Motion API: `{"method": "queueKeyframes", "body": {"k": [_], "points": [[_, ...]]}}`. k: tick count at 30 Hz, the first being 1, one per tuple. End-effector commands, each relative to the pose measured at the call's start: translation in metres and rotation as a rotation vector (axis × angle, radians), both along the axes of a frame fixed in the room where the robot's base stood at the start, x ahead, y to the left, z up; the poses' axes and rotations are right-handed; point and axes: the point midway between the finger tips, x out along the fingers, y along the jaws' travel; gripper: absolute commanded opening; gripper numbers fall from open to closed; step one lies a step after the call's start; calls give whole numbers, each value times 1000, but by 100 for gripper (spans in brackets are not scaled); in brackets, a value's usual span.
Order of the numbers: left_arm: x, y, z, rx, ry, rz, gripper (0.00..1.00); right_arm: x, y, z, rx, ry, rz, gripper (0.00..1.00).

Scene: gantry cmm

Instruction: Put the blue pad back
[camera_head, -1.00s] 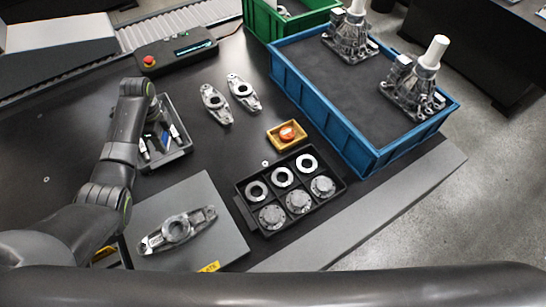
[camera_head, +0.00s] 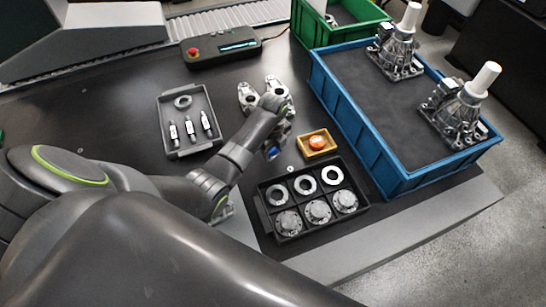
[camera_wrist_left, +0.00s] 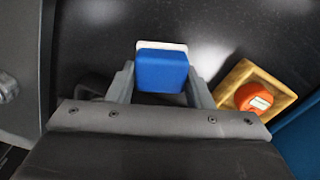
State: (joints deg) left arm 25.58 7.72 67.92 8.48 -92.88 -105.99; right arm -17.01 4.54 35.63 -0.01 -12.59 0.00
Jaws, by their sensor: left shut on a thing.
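My left gripper (camera_head: 273,146) is shut on the blue pad. In the left wrist view the blue pad (camera_wrist_left: 162,72) is a rounded square block with a white layer along its far edge, held between the two fingers. In the head view only a small bit of the blue pad (camera_head: 270,154) shows past the gripper. The gripper is left of a small yellow tray (camera_head: 302,150) that holds an orange round piece (camera_head: 317,142). The yellow tray also shows at the right of the left wrist view (camera_wrist_left: 284,101). My right gripper is not in view.
A grey tray (camera_head: 196,151) holds a ring and 3 small cylinders. A black compartment tray (camera_head: 262,222) holds rings and round flanges. A blue bin (camera_head: 345,135) with castings stands right. Metal links (camera_head: 248,97) lie behind my gripper. A control box (camera_head: 222,48) stands at the back.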

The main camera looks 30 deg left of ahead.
Motion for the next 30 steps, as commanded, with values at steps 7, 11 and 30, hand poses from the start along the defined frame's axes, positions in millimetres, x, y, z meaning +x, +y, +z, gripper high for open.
{"method": "queueKeyframes", "body": {"k": [7,11,30], "points": [[0,0,-32,0,2,0,22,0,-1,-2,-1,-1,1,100],[0,0,-41,0,1,0,22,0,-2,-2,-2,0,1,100],[0,0,-44,0,0,1,68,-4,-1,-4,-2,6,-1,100]]}}
